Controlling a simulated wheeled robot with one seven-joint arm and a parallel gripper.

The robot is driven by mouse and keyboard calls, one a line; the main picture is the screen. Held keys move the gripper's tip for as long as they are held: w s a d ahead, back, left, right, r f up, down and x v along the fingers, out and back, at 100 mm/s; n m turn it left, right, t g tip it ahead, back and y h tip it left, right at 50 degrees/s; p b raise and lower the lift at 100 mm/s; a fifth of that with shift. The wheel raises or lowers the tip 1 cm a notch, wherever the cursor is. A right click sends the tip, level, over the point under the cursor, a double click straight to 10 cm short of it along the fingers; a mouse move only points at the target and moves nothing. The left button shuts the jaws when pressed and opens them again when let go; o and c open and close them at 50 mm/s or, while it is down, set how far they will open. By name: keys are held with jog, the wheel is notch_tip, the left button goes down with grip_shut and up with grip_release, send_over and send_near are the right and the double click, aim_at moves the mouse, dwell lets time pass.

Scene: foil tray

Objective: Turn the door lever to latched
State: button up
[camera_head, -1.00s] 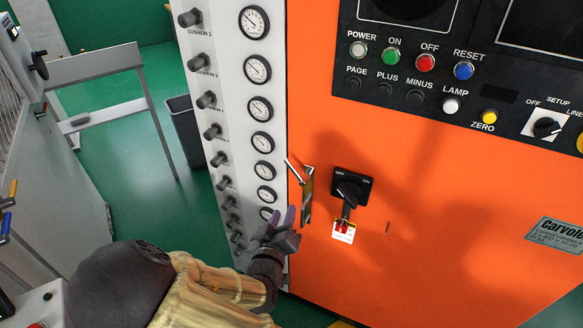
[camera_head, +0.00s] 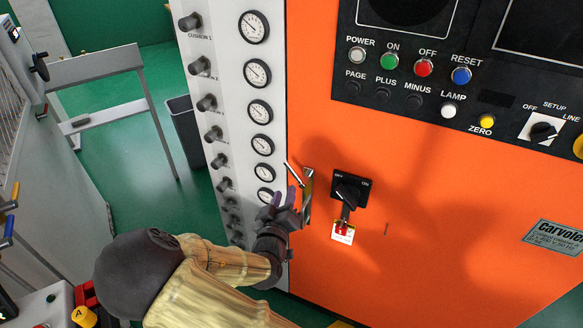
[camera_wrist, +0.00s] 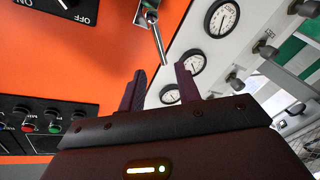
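The door lever (camera_head: 295,174) is a slim metal handle on a metal plate (camera_head: 307,190) at the left edge of the orange cabinet door. In the head view it slants, with its free end up and to the left. It also shows in the wrist view (camera_wrist: 158,42), beyond the fingertips. My gripper (camera_head: 279,199) is just below and left of the lever. In the wrist view its two purple fingers (camera_wrist: 160,72) are spread apart with nothing between them. The lever's tip lies just ahead of the gap, apart from the fingers as far as I can see.
A black rotary switch (camera_head: 348,190) with a red padlock (camera_head: 342,230) and tag sits right of the lever. A white panel (camera_head: 235,100) with knobs and gauges stands left. Buttons (camera_head: 424,68) line the black panel above. The orange door below the switch is mostly clear.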

aim_at(291, 172)
jog(key=w, duration=0.3)
jog(key=w+d+p, duration=0.1)
jog(key=w, duration=0.3)
jog(key=w+p, duration=0.1)
jog(key=w, duration=0.2)
jog(key=shift+w+d, duration=0.3)
